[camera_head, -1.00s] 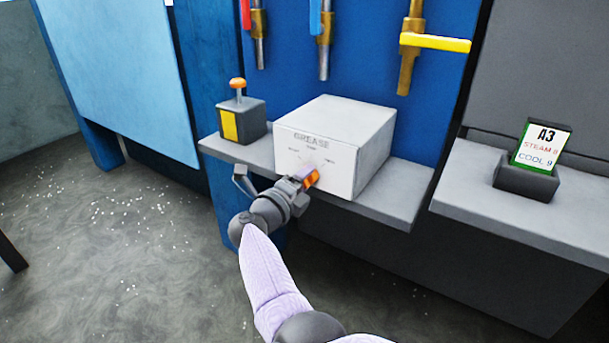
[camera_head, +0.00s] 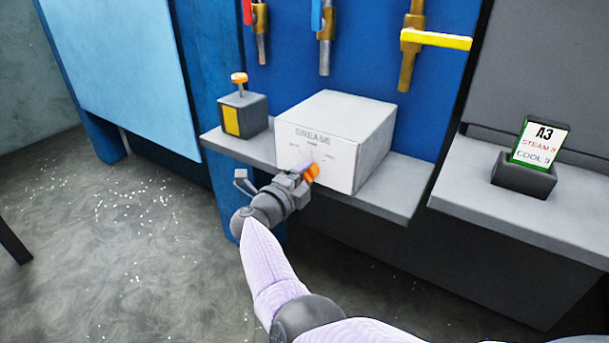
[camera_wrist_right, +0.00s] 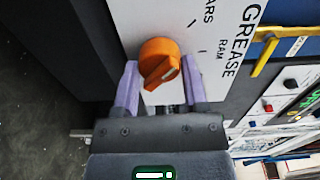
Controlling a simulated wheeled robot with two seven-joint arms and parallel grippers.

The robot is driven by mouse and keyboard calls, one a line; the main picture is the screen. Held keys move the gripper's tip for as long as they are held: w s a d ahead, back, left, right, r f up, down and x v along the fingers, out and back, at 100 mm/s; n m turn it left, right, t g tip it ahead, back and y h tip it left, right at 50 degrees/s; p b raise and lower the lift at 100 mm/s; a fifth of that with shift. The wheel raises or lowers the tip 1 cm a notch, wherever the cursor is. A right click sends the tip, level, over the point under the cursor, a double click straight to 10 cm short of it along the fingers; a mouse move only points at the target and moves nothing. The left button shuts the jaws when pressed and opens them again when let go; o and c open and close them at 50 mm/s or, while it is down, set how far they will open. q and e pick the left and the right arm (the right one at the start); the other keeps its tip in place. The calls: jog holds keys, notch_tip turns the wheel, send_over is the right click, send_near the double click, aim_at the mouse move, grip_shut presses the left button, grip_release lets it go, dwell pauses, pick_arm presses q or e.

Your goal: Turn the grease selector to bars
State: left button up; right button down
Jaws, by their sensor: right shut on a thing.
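The white grease box (camera_head: 372,140) stands on a grey shelf, with GREASE lettered on its front. An orange selector knob (camera_head: 313,171) is on that face; it also shows in the right wrist view (camera_wrist_right: 158,58). My right gripper (camera_head: 306,172) is shut on the knob, its two lilac fingers on either side in the right wrist view (camera_wrist_right: 158,92). There, RAM (camera_wrist_right: 226,57) is printed to the right and a partly cut-off word ending in ARS (camera_wrist_right: 208,10) at the top. My left gripper is not in view.
A grey and yellow box with an orange button (camera_head: 239,78) stands left of the grease box. Red, blue and yellow-handled valves (camera_head: 437,40) hang on the blue panel above. A card marked A3 (camera_head: 541,143) stands in a holder at right.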

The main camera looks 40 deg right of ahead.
jog(key=shift+c, duration=0.6)
grip_release()
jog(key=shift+s+a, duration=0.1)
jog(key=shift+a, duration=0.3)
jog(key=p+v, duration=0.2)
jog(key=v, duration=0.7)
jog(key=shift+p, duration=0.35)
